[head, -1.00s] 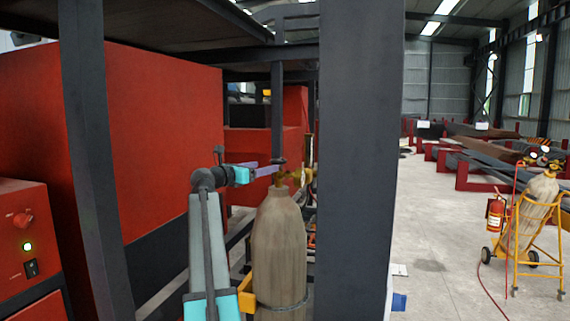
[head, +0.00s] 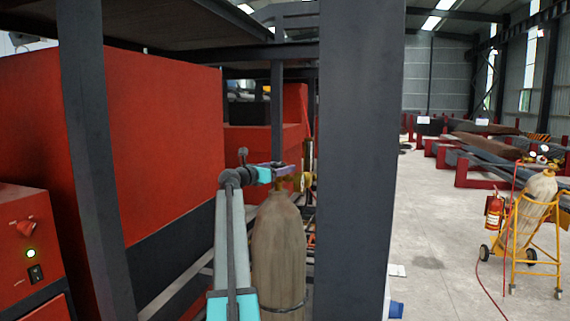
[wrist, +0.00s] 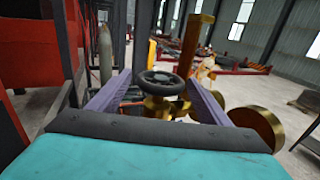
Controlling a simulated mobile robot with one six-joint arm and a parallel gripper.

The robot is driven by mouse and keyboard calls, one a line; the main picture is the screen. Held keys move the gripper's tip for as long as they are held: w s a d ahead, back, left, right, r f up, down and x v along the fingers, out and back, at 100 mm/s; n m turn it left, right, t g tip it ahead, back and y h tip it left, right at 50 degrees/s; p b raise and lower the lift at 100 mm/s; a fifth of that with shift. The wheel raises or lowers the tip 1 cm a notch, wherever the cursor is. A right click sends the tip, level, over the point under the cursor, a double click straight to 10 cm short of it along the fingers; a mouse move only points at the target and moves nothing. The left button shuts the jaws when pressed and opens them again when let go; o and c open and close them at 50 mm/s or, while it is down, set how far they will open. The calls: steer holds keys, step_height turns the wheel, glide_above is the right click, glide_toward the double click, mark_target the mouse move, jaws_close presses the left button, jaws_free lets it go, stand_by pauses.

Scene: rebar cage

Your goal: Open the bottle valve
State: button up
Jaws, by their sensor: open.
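The gas bottle (head: 278,250) is a tall grey-brown cylinder standing upright left of a dark post in the head view. Its brass valve (head: 301,182) is on top. In the wrist view the valve's dark round handwheel (wrist: 146,84) sits above the brass body (wrist: 160,108). My gripper (head: 284,169) is at the bottle's top in the head view. In the wrist view my gripper (wrist: 160,80) is open, with one purple finger on each side of the handwheel. A clear contact between fingers and wheel cannot be made out. In the head view the handwheel is mostly hidden by my gripper.
A dark steel post (head: 360,160) stands close right of the bottle. A red cabinet (head: 160,140) is behind my arm on the left. Another bottle on a yellow trolley (head: 535,225) and a fire extinguisher (head: 495,208) stand at right. The floor (head: 435,235) between is open.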

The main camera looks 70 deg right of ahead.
mark_target(280, 165)
steer(key=shift+p+x, duration=0.55)
steer(key=shift+x, duration=1.35)
steer(key=c, duration=1)
steer(key=shift+w+n+t+h+p, duration=0.15)
steer(key=shift+n+t+h+p, duration=0.15)
steer(key=shift+n+t+p, duration=0.55)
steer(key=shift+w+n+t, duration=0.15)
steer(key=shift+n+t, duration=0.1)
steer(key=shift+t, duration=0.5)
steer(key=shift+w+n+t, duration=0.15)
steer(key=shift+n+t, duration=0.35)
steer(key=shift+t, duration=0.3)
steer(key=shift+w+n+t, duration=0.3)
steer(key=shift+n+t, duration=0.5)
steer(key=shift+t, duration=0.45)
steer(key=shift+w+n+t, duration=0.3)
steer(key=shift+n+t, duration=0.5)
steer(key=shift+t, duration=0.45)
